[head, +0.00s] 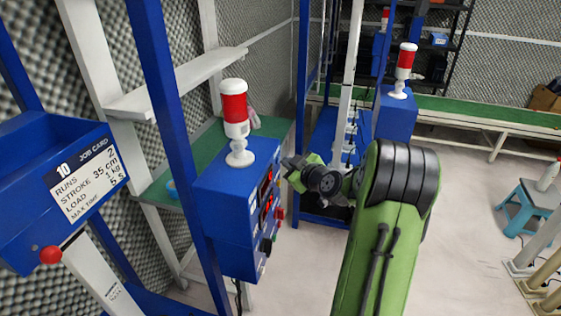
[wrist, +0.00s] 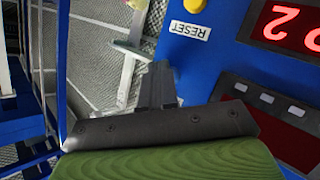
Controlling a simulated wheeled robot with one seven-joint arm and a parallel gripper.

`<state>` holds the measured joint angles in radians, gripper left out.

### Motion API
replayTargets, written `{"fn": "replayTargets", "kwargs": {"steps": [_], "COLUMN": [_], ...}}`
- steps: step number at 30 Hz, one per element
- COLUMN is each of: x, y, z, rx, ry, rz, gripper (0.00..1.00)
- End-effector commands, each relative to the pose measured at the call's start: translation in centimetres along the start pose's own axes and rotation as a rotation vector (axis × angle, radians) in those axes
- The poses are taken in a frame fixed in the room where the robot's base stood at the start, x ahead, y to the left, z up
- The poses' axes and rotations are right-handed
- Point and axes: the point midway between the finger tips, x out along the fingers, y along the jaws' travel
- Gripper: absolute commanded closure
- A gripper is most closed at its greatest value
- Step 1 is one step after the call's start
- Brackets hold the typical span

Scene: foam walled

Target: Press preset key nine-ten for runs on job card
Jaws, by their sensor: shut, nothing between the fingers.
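The job card (head: 84,178) is at the left in the head view; it is headed 10 and reads runs 2, stroke 35 cm, load 1 kg. The blue control box (head: 222,205) stands right of it, its key face seen edge-on. My gripper (head: 288,165) is beside the upper part of that face; contact cannot be told. In the wrist view the shut fingers (wrist: 157,85) are empty, left of the panel. The panel shows a yellow button (wrist: 195,5), an upside-down RESET label (wrist: 189,30), a lit red display (wrist: 285,25) and small pale keys (wrist: 267,98). Key nine-ten cannot be identified.
A red and white beacon (head: 235,120) tops the control box. A blue post (head: 170,120) rises in front of it. A second blue box with a beacon (head: 402,70) stands behind my arm. Open floor (head: 465,215) lies to the right, with a blue stool (head: 525,205).

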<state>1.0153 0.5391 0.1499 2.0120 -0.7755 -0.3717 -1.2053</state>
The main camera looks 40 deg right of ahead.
Motion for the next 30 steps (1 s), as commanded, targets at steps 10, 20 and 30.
{"fn": "replayTargets", "kwargs": {"steps": [10,20,30], "x": [-0.7,-1.2,-3.0], "y": [0.5,0.8,2.1], "z": [0.7,0.8,2.4], "rx": [0.000,0.001,0.000], "ry": [0.001,0.002,0.000], "rz": [0.001,-0.002,0.002], "gripper": [1.00,1.00,1.00]}}
